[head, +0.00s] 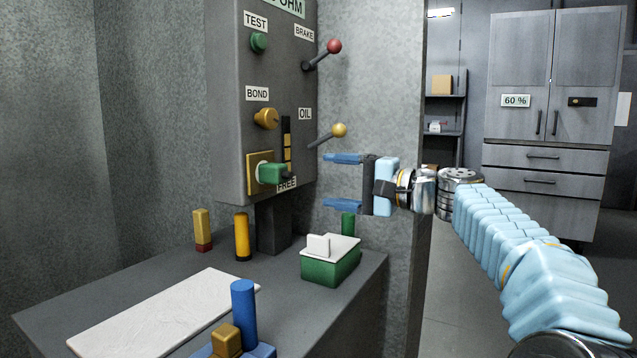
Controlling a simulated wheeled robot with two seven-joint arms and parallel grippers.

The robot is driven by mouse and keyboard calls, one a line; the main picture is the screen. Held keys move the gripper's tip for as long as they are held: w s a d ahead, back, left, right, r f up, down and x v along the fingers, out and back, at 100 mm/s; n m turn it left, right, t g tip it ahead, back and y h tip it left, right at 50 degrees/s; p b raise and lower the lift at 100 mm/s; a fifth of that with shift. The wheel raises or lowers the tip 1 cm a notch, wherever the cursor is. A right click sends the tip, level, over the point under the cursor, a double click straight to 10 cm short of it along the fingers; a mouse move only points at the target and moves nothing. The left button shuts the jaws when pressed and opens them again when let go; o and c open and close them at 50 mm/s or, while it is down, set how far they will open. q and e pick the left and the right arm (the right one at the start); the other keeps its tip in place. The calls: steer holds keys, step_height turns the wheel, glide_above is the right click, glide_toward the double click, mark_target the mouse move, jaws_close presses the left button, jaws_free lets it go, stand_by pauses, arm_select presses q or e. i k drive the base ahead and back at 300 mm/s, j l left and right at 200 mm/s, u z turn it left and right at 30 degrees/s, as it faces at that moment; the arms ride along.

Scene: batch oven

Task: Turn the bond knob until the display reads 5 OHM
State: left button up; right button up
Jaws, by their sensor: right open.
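The bond knob (266,118) is a yellow round knob under the BOND label (257,94) on the grey panel (227,75). The display (288,7) is cut by the top edge of the head view; the letters OHM show, but I cannot read its number. My right gripper (328,181) is open and empty, with its two blue fingers one above the other. It is to the right of the panel, lower than the knob and apart from it in the picture. My left gripper is not in view.
A yellow-tipped OIL lever (340,130) and red-tipped BRAKE lever (333,46) stick out on the panel's right. A green handle (273,173) is below the knob.

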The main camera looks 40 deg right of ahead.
mark_target(268, 118)
steer(key=k+l, duration=0.2)
steer(key=k, duration=0.3)
steer(key=k+l, duration=0.2)
steer(key=k, duration=0.25)
